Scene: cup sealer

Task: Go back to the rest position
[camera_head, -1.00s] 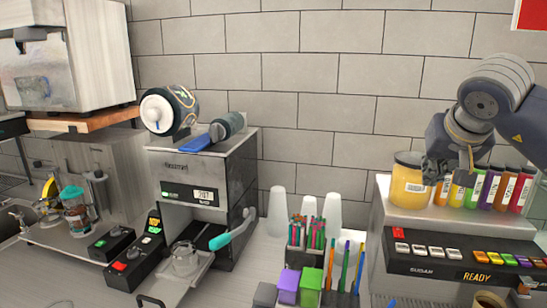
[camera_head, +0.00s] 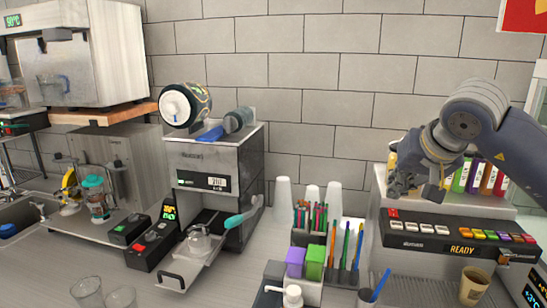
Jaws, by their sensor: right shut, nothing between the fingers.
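My right gripper (camera_head: 402,186) hangs at the right, in front of the shelf of jars on top of the sugar dispenser (camera_head: 440,238). It is shut and holds nothing, and it partly hides the yellow jar (camera_head: 391,161). The cup sealer (camera_head: 218,172) stands left of the middle, with its teal-tipped handle (camera_head: 234,221) at its right side. A clear cup (camera_head: 199,243) sits in its pulled-out tray (camera_head: 176,280). My left gripper does not show.
A holder with straws (camera_head: 312,235) and purple and green boxes (camera_head: 315,262) stand in the middle front. White cup stacks (camera_head: 283,198) are behind. A brown cup (camera_head: 473,287) stands at lower right. Clear glasses (camera_head: 88,291) are at lower left.

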